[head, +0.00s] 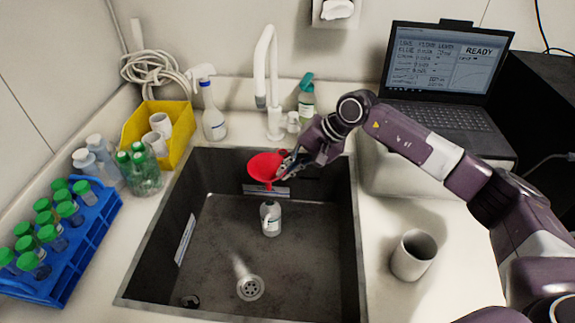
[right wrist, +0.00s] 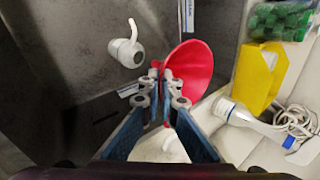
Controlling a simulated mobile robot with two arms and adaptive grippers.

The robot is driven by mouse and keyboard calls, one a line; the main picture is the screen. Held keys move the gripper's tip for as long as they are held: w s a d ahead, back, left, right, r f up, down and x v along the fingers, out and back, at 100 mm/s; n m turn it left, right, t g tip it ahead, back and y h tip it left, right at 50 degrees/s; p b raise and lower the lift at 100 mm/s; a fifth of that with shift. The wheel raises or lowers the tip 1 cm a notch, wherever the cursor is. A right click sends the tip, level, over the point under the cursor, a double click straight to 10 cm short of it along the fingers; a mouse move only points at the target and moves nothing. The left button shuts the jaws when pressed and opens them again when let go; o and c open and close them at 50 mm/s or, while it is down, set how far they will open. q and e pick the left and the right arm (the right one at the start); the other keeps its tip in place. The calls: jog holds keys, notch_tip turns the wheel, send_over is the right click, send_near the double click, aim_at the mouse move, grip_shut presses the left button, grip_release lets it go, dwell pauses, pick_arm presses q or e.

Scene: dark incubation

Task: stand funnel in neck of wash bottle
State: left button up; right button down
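A red funnel (head: 266,167) is held by my right gripper (head: 284,167) above the back part of the sink, mouth up and spout down. In the right wrist view the gripper (right wrist: 166,90) has its fingers closed on the edge of the funnel (right wrist: 192,68). The white wash bottle (head: 270,218) stands upright on the sink floor, below the funnel and apart from it. The bottle also shows in the right wrist view (right wrist: 126,50), left of the funnel, with its open neck toward the camera. My left gripper is in neither view.
The dark sink (head: 215,240) has a drain (head: 250,288) at its front. A white faucet (head: 268,80) rises behind it. A blue rack (head: 65,245) with green-capped bottles and a yellow bin (head: 178,142) stand left. A beaker (head: 413,255) and a laptop (head: 440,75) are right.

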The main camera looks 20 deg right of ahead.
pick_arm(q)
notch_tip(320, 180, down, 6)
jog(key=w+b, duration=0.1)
jog(key=b, duration=0.5)
pick_arm(e)
notch_tip(320, 180, down, 8)
jog(key=shift+w+f, duration=0.15)
jog(key=shift+f, duration=0.05)
jog(key=c, duration=2.1)
grip_release()
jog(key=shift+o, duration=0.7)
jog(key=shift+o, duration=1.4)
